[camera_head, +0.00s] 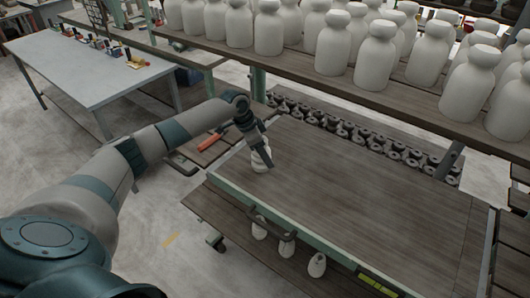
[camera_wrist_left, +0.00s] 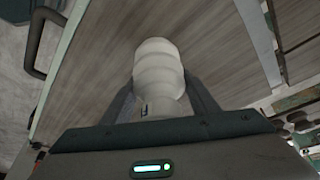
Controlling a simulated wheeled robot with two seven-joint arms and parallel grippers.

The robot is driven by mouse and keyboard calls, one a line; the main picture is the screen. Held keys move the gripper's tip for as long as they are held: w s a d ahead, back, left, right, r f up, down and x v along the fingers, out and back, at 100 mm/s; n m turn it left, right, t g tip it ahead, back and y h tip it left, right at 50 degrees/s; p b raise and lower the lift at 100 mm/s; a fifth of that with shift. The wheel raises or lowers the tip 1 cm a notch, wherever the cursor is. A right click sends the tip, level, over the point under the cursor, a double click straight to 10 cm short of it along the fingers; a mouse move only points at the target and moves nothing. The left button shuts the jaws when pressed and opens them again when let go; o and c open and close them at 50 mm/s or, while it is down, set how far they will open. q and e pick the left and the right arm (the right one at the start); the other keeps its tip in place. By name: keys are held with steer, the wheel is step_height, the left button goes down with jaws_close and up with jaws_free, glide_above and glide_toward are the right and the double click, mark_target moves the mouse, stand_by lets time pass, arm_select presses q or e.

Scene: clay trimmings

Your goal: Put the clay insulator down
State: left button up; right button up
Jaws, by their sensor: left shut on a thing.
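A white clay insulator (camera_head: 259,160) is between the fingers of my left gripper (camera_head: 258,156), near the left end of the wooden board surface (camera_head: 360,190). My left gripper is shut on it. The insulator also shows in the left wrist view (camera_wrist_left: 158,72), its rounded body standing out beyond the two dark fingers of the gripper (camera_wrist_left: 160,98). It looks roughly upright in the head view. It is low over the board; I cannot tell whether its lower end touches the wood. My right gripper is not in view.
Several white insulators (camera_head: 376,52) stand on the shelf above the board. Dark ribbed parts (camera_head: 350,132) line the board's back edge. More white pieces (camera_head: 287,250) show below the front edge, near a dark handle (camera_head: 271,222). Most of the board is clear.

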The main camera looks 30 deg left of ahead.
arm_select(q)
steer(key=shift+w+f, duration=0.1)
steer(key=shift+f, duration=0.15)
steer(key=o, duration=1.5)
steer(key=shift+f, duration=0.15)
steer(key=shift+r, duration=0.2)
steer(key=b+v, duration=0.3)
steer(key=v, duration=0.7)
steer(key=shift+s+a+r, duration=0.1)
steer(key=shift+s+r, duration=0.15)
steer(key=shift+s+a+r, duration=0.15)
steer(key=shift+s+r, duration=0.05)
steer(key=shift+r, duration=0.4)
